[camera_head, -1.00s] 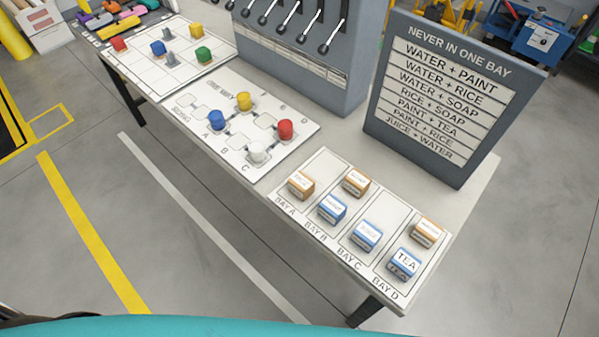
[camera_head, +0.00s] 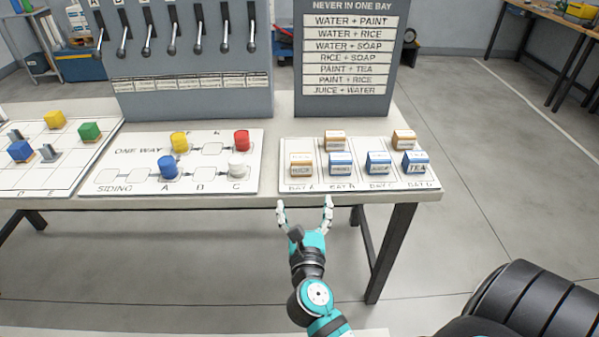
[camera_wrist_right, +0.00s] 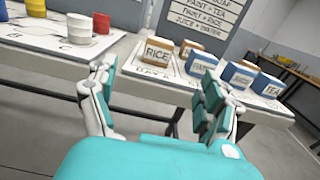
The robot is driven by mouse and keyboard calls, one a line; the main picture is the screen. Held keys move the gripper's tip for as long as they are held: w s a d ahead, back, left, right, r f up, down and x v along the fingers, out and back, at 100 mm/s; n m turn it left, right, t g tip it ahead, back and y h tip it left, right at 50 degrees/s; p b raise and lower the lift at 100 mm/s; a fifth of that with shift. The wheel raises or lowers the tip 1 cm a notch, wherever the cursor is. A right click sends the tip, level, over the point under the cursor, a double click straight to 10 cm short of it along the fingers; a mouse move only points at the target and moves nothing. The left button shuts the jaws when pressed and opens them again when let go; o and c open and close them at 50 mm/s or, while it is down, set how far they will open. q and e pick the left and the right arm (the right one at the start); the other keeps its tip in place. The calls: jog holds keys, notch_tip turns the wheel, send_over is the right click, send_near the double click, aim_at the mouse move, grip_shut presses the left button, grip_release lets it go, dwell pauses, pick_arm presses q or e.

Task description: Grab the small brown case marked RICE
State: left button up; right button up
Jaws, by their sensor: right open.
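The small brown case marked RICE (camera_head: 302,166) stands at the front left of the white bay board (camera_head: 290,185), in Bay A. In the right wrist view the RICE case (camera_wrist_right: 158,49) sits beyond and between my fingers, with its label facing me. My right gripper (camera_head: 306,203) is open and empty, just short of the table's front edge and below the case. It also shows in the right wrist view (camera_wrist_right: 160,98), with both fingers spread apart. It does not touch the case. My left gripper is not in view.
A blue-and-white case (camera_head: 341,164) stands just right of the RICE case, and a brown case (camera_head: 335,140) behind it. Further right are a blue case (camera_head: 378,163), the TEA case (camera_head: 415,163) and another brown case (camera_head: 404,140). A grey sign (camera_head: 346,98) rises behind the board.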

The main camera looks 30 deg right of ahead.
aim_at(301, 166)
jog(key=p+x, duration=0.1)
jog(key=x, duration=1)
jog(key=shift+w+d, duration=0.2)
jog(key=x, duration=0.5)
jog(key=shift+w+d+f, duration=0.1)
jog(key=shift+w+f, duration=0.15)
jog(key=shift+w, duration=0.2)
jog(key=c, duration=1.3)
